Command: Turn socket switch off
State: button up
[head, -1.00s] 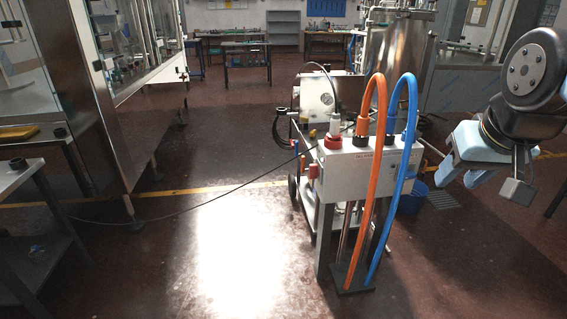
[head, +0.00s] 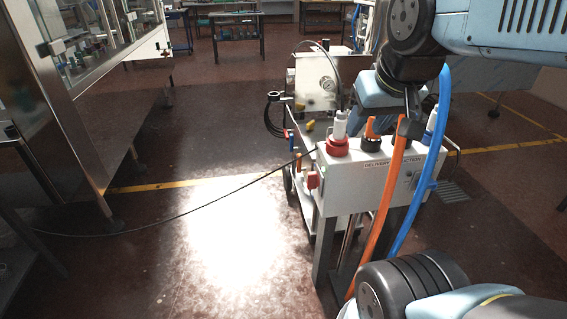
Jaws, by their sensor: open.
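The white connection box (head: 365,183) stands on legs right of centre, with lettering on its front. A red switch-like part (head: 313,180) sits on its left side; its setting cannot be read. On top, a white plug (head: 341,124) stands upright in a red socket (head: 335,147), beside a black socket (head: 371,144). My gripper (head: 393,126) hangs above the box's top, right of the white plug, near the orange hose. A grey finger shows in front of the hose; the other finger is hard to make out. I see nothing held in it.
An orange hose (head: 383,225) and a blue hose (head: 412,205) run down the box's front right. A black cable (head: 205,208) trails left across the floor. A machine on a cart (head: 318,85) stands behind.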

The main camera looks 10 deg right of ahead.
aim_at(313, 181)
jog(key=z, duration=0.3)
jog(key=i, duration=0.35)
jog(key=u, duration=1.55)
jog(key=k, duration=0.35)
jog(key=z, duration=0.1)
jog(key=i, duration=0.5)
jog(key=z, duration=0.1)
